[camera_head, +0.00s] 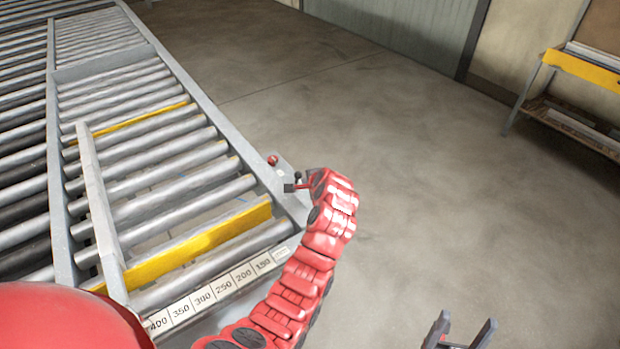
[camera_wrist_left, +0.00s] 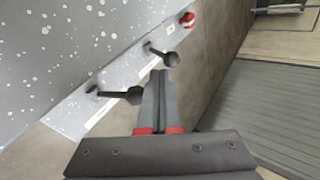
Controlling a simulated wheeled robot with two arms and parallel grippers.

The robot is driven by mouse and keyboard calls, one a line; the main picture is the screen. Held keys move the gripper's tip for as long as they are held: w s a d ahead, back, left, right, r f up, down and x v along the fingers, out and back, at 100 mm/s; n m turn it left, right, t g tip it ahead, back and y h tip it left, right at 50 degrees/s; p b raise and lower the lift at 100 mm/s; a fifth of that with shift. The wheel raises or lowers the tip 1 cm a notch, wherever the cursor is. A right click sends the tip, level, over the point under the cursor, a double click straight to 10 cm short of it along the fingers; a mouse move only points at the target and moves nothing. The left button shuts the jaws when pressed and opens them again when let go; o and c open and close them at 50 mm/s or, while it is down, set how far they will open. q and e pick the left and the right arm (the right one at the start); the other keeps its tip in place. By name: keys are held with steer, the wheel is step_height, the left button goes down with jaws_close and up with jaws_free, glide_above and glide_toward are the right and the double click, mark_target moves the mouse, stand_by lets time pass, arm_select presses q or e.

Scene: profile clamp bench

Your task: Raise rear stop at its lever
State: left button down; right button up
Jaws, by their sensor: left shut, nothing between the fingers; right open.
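In the head view my left gripper (camera_head: 291,187) is beside the conveyor's right rail. In the left wrist view its fingers (camera_wrist_left: 161,76) are shut and empty. Two black ball-ended levers stick out from the grey speckled side: an upper lever (camera_wrist_left: 171,58) just beyond the fingertips and a lower lever (camera_wrist_left: 133,95) left of the fingers. Whether the fingers touch the upper one I cannot tell. A far yellow bar (camera_head: 130,122) lies low between the rollers; a near yellow bar (camera_head: 200,247) stands higher. Which lever works which bar is not clear. My right gripper (camera_head: 462,335) is open and empty.
A red button (camera_head: 272,160) sits on the rail's side, also in the left wrist view (camera_wrist_left: 187,19). A number scale (camera_head: 222,288) runs along the conveyor's near end. A rack with a yellow beam (camera_head: 585,70) stands far right. The floor between is clear.

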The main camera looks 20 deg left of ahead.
mark_target(297, 181)
arm_select(q)
steer(key=shift+p+x, duration=0.45)
steer(key=shift+x, duration=1.3)
steer(key=shift+w, duration=0.1)
steer(key=shift+r, duration=0.15)
